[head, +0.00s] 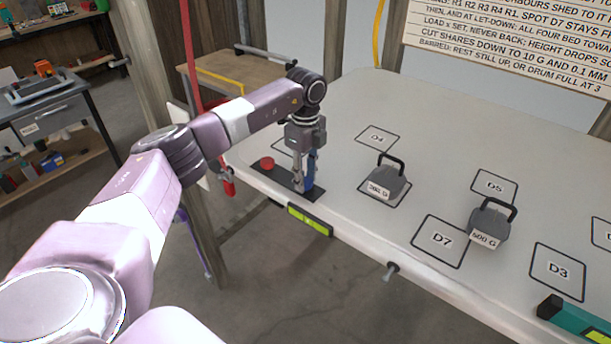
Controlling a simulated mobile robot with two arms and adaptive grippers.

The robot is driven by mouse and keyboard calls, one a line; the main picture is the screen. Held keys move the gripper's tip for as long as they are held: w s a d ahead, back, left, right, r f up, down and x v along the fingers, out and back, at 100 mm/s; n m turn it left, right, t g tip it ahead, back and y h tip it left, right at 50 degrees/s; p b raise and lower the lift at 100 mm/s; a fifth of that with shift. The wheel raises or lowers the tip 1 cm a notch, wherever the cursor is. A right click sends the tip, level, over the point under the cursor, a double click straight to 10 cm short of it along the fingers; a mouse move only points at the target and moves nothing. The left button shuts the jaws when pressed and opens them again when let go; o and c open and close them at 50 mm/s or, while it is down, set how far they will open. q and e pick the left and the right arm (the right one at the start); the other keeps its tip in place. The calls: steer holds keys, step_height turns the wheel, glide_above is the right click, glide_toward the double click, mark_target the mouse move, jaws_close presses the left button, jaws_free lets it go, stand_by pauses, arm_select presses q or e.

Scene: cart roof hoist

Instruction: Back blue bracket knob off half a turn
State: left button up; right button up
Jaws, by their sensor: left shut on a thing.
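The blue bracket knob (307,186) stands on a dark plate (272,178) at the left end of the white table top. My left gripper (306,180) points straight down over it, shut on the knob, with its fingers covering much of it. A red knob (267,162) sits on the same plate, left of the blue one and apart from my gripper. My right gripper is not in the head view.
A grey 300 G weight (388,183) and a 500 G weight (490,224) stand on the white table (420,120) to the right. A yellow-green level (310,220) is at the front edge. A wooden post (195,200) stands left of the table.

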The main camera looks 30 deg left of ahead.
arm_select(q)
steer(key=shift+f+n, duration=0.1)
steer(key=shift+n, duration=0.4)
steer(key=shift+s, duration=0.1)
steer(key=o, duration=1.2)
steer(key=shift+c, duration=0.2)
steer(key=shift+r, duration=0.3)
step_height(320, 180, up, 11)
steer(key=shift+r, duration=0.2)
steer(key=shift+f, duration=0.15)
